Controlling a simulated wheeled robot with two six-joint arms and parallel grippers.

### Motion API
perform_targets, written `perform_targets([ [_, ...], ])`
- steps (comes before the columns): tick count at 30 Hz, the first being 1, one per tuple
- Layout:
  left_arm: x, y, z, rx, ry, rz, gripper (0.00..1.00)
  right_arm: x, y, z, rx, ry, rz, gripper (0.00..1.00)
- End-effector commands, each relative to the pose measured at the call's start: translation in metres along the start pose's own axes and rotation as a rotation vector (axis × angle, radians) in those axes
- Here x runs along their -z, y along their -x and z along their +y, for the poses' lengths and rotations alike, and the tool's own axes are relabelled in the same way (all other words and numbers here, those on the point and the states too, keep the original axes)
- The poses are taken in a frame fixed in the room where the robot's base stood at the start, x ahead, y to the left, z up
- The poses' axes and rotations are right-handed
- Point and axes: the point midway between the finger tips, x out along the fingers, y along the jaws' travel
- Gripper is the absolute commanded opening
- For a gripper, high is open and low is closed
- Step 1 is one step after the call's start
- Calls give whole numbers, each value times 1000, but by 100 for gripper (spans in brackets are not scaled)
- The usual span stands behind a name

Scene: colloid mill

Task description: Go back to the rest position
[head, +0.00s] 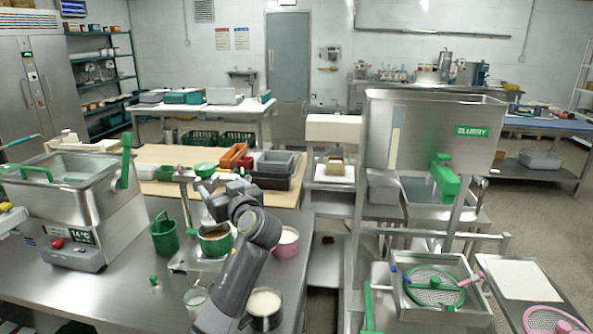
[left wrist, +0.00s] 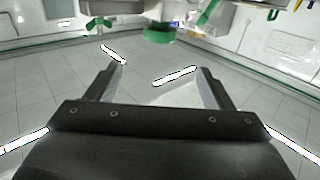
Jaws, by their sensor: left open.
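My left arm rises from the bottom middle of the head view over the steel table. Its gripper (head: 207,196) is up near a green-banded pot (head: 214,240), and part of it is hard to make out at this size. In the left wrist view the left gripper (left wrist: 155,76) shows two dark fingers spread wide apart with nothing between them. A green part (left wrist: 159,34) shows beyond the fingertips, apart from them. My right gripper is in neither view.
A steel tank with a 14°C display (head: 80,236) stands at the left.

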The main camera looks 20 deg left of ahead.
Motion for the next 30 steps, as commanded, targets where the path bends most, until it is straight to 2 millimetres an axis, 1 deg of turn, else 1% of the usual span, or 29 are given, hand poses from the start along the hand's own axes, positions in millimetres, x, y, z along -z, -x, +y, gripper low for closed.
perform_targets([
  [2, -1, 0, 0, -1, -1, -2, 75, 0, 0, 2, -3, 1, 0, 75],
  [5, -16, 3, -5, -8, -17, -29, 75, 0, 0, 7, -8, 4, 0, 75],
  [8, -52, 10, -18, -28, -64, -100, 75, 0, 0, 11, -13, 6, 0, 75],
  [9, -72, 16, -26, -41, -90, -142, 75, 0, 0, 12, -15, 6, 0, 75],
  [11, -105, 27, -40, -66, -134, -212, 75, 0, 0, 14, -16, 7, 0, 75],
  [12, -126, 36, -51, -84, -165, -261, 75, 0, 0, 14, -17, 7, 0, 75],
  [14, -158, 51, -67, -114, -211, -336, 75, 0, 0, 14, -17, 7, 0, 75],
  [15, -177, 62, -78, -135, -241, -385, 75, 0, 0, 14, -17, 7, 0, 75],
  [17, -204, 80, -96, -169, -285, -456, 75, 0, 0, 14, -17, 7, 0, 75],
  [18, -220, 93, -108, -193, -313, -504, 75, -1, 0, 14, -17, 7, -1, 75],
  [20, -243, 113, -126, -230, -355, -575, 75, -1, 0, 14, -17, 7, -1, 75],
  [21, -257, 128, -139, -257, -382, -621, 75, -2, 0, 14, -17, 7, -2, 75],
  [23, -276, 151, -158, -298, -422, -689, 75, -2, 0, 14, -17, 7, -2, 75],
  [25, -293, 179, -180, -348, -464, -765, 75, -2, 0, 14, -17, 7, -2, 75],
  [27, -306, 205, -199, -397, -499, -834, 75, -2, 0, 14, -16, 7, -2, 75],
  [30, -317, 238, -222, -460, -540, -912, 75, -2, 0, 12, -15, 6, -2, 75],
])
